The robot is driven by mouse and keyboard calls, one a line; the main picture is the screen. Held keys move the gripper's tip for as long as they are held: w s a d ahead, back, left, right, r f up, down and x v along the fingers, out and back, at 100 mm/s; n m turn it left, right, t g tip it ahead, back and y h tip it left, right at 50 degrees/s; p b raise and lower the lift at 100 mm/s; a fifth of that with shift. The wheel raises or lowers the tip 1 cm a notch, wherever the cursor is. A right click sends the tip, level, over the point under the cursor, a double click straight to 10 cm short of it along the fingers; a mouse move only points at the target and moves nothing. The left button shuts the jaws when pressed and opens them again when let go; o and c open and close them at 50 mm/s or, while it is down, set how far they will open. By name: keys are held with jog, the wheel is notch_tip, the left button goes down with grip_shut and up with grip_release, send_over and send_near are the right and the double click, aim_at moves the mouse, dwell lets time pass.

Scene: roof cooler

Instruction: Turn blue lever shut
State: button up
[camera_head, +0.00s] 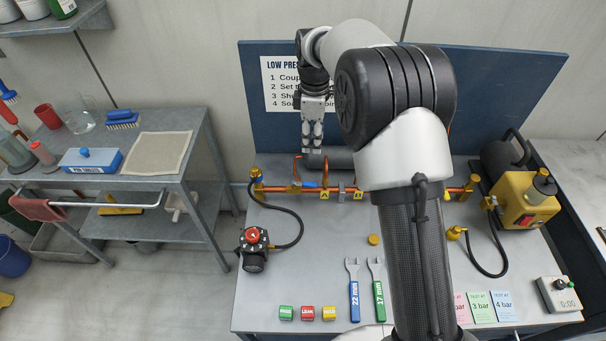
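The blue lever (309,184) is a small blue handle on the copper pipe, left of the first yellow tag marked A. It appears to lie along the pipe, but it is too small to tell its exact angle. My gripper (312,150) points down in front of the blue back panel, above the lever in the picture and apart from it. Its fingers are close together with nothing seen between them. The copper pipe (276,188) runs across the bench, and my arm hides its middle right part.
A grey cylinder (338,160) lies behind the pipe. Two wrenches (354,295) and coloured blocks (308,313) lie at the front. A yellow pump (525,202) stands right. The bench centre is mostly clear.

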aim_at(310, 183)
notch_tip(310, 183, down, 18)
jog(key=b, duration=0.4)
jog(key=shift+w+a, duration=0.1)
jog(key=shift+a, duration=0.05)
jog(key=shift+c, duration=0.5)
grip_shut()
